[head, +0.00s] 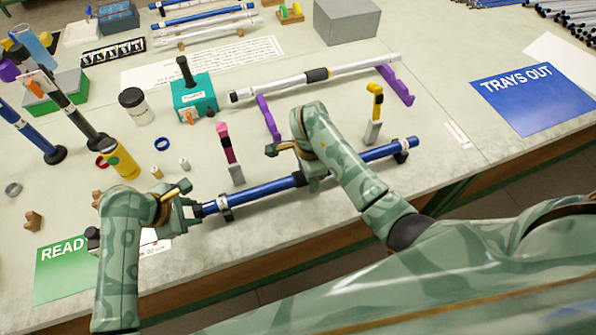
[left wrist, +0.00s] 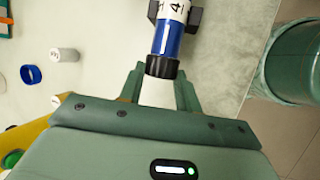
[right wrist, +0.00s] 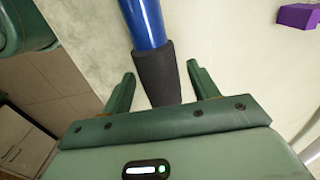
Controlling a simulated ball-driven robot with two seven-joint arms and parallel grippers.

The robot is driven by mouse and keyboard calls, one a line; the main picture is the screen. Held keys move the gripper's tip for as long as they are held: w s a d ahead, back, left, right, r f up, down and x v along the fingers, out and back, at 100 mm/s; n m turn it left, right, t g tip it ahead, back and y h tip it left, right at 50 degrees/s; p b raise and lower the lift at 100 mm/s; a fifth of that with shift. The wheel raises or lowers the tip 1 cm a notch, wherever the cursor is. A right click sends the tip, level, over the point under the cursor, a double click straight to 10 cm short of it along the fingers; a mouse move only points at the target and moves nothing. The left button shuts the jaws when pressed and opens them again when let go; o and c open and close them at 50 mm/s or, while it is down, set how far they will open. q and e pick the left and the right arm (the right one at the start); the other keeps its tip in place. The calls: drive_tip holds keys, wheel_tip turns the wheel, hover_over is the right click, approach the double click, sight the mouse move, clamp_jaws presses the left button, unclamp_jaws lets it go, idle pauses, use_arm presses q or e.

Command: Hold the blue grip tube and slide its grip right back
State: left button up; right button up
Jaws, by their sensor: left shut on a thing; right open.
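The blue grip tube (head: 262,191) lies slantwise along the front of the table, resting in dark cradles. The black grip (right wrist: 157,76) is around the tube. In the head view my right arm partly hides it near the tube's middle. My right gripper (right wrist: 158,88) is open, its fingers apart on either side of the grip's end, with visible gaps on both sides.
A white tube with a black grip (head: 316,75) rests on purple stands (head: 396,86) behind. A pink-topped post (head: 228,145) and a yellow-topped post (head: 375,100) stand just behind the blue tube. A green sign (head: 62,275) lies front left. A blue sign (head: 530,95) lies right.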

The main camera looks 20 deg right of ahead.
sight(272, 185)
drive_tip(key=shift+c, duration=0.3)
clamp_jaws()
drive_tip(key=a, duration=0.9)
drive_tip(key=shift+w+a, duration=0.1)
drive_tip(key=shift+a, duration=0.2)
drive_tip(key=shift+o, duration=0.3)
unclamp_jaws()
drive_tip(key=shift+r, duration=0.1)
